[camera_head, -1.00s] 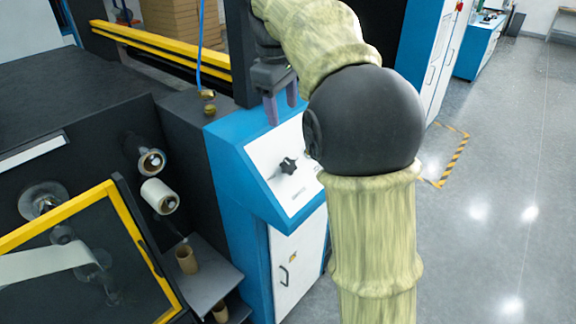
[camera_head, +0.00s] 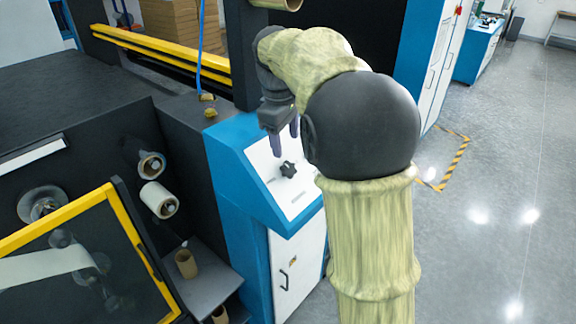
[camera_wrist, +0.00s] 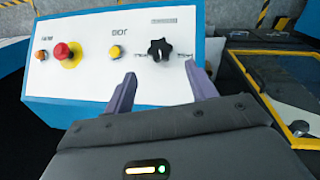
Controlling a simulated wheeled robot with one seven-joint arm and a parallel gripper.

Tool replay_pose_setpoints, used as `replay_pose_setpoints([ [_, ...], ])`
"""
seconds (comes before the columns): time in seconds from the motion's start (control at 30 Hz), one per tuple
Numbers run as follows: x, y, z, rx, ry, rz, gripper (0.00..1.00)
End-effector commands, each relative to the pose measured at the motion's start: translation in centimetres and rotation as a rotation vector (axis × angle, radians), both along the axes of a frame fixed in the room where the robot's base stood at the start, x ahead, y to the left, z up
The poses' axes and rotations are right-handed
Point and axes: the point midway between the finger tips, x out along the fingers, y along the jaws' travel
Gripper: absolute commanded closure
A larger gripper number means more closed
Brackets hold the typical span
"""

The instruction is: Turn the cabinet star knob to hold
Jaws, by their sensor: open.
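The black star knob (camera_head: 288,169) sits on the white sloped panel (camera_head: 272,181) of the blue cabinet (camera_head: 232,165). In the wrist view the knob (camera_wrist: 160,49) is on the right part of the panel, with small marks beside it that I cannot read. My gripper (camera_head: 284,144) is just above the knob in the head view. In the wrist view my gripper (camera_wrist: 160,84) has its two purple fingers apart and pointing at the panel. The knob shows beyond the gap between the fingertips, and nothing is held.
A red button (camera_wrist: 64,52) on a yellow base, an orange button (camera_wrist: 41,55) and a yellow button (camera_wrist: 115,52) are left of the knob in the wrist view. A yellow-framed guard (camera_head: 122,212) and paper rolls (camera_head: 159,199) stand left of the cabinet. Open floor lies right.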

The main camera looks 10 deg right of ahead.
Motion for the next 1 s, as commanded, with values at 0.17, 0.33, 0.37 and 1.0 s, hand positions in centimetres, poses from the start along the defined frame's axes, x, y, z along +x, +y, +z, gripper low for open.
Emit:
replay_pose_setpoints([
  [0.17,0.3,-0.4,-3.2,0.0,0.004,0.0,0.44],
  [0.33,0.6,-0.7,-6.1,0.0,0.004,-0.001,0.44],
  [0.37,0.6,-0.7,-6.6,0.001,0.003,-0.001,0.44],
  [1.0,1.0,-1.0,-9.1,0.001,-0.001,-0.001,0.67],
])
